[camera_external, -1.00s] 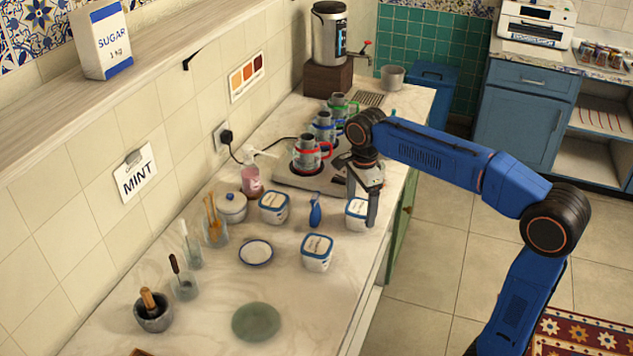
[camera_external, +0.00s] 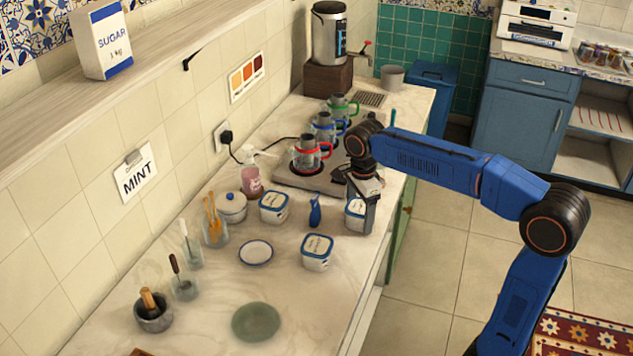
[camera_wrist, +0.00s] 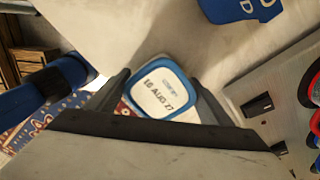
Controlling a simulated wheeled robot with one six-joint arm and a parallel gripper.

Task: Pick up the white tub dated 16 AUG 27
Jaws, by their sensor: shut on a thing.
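The white tub with a blue-rimmed lid (camera_wrist: 162,90) shows the date 16 AUG 27 in the wrist view. It stands near the counter's right edge in the external view (camera_external: 355,216). My gripper (camera_external: 361,214) reaches down over it and is shut on it, with one finger on each side. In the wrist view the fingers of my gripper (camera_wrist: 160,88) flank the lid. The tub's lower sides are partly hidden by the fingers. Two similar tubs stand apart from it, one (camera_external: 317,252) nearer the front and one (camera_external: 273,207) to the left.
A small blue-rimmed plate (camera_external: 256,252) and a green plate (camera_external: 256,321) lie toward the front. Open floor lies right of the counter.

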